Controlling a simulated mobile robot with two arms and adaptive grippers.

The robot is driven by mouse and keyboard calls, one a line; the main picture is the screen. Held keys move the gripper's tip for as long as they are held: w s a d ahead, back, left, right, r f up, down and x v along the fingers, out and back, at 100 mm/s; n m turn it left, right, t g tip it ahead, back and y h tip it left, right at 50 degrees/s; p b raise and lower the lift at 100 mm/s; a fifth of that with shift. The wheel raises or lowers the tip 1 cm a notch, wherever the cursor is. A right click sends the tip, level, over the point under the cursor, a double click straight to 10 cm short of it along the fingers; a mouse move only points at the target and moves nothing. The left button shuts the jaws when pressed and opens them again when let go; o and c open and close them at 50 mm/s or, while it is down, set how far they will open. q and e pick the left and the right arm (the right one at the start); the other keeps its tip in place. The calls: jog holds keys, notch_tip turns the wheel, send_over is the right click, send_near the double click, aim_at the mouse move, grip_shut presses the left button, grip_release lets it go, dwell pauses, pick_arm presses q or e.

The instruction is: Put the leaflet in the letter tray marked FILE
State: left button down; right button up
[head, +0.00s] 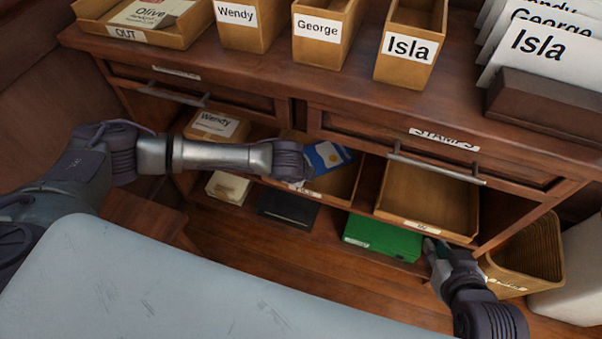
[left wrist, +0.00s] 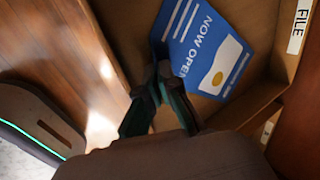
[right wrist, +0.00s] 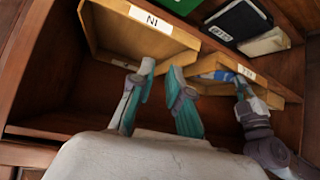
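The blue leaflet (head: 327,156) lies at a slant within the middle letter tray (head: 343,186). In the left wrist view its "NOW OPEN" side (left wrist: 215,50) shows, and the tray front bears the label FILE (left wrist: 299,26). My left gripper (left wrist: 162,70) reaches into this tray. Its fingertips come together at the leaflet's edge and appear shut on it. In the head view the left wrist (head: 290,163) hides part of the leaflet and tray label. My right gripper (right wrist: 162,70) is open and empty, close to the front of the right tray (right wrist: 140,35) marked IN.
A green box (head: 382,237) and a black binder (head: 288,208) lie on the shelf below the trays. A wicker basket (head: 530,250) stands at the right.

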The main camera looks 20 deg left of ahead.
pick_arm(q)
jog(key=c, duration=1.6)
grip_release()
jog(key=shift+f, duration=0.1)
